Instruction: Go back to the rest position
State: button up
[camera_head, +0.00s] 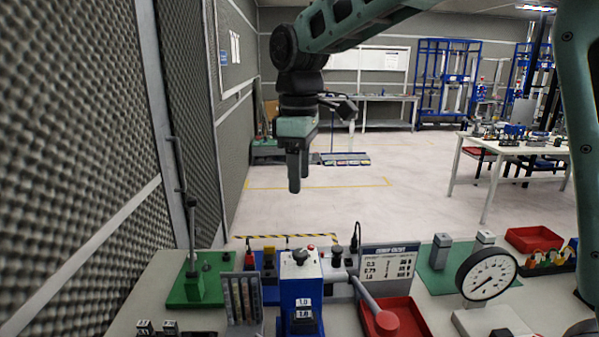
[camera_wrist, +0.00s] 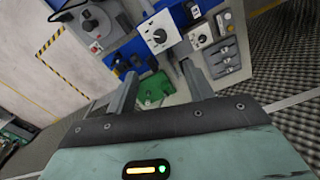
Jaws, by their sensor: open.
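My gripper (camera_head: 298,170) hangs in the air above and beyond the far side of the workbench, fingers pointing down. It is open and holds nothing. In the wrist view my gripper (camera_wrist: 160,85) shows its two fingers apart, with the bench below. My arm reaches across the top of the head view. No object for the task is named, and none is in the fingers.
A bench holds a blue device (camera_head: 300,285), a green stand (camera_head: 195,288), a dial gauge (camera_head: 487,274), a red tray (camera_head: 395,318) and another red tray (camera_head: 534,239). A foam wall (camera_head: 75,130) stands close on the left. Open floor (camera_head: 350,205) lies beyond, with a white table (camera_head: 510,147).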

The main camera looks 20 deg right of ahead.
jog(key=shift+r, duration=0.25)
jog(key=s+a+f+m+b, duration=0.1)
jog(key=s+a+f, duration=0.1)
jog(key=s+f, duration=0.4)
jog(key=s+a+f+m+b, duration=0.1)
jog(key=s+f, duration=0.5)
jog(key=s, duration=0.6)
jog(key=s+a+f+m+b, duration=0.1)
jog(key=s+a+f, duration=0.2)
jog(key=s+f, duration=0.3)
jog(key=s, duration=0.3)
jog(key=shift+y+b, duration=0.3)
jog(key=shift+b, duration=0.1)
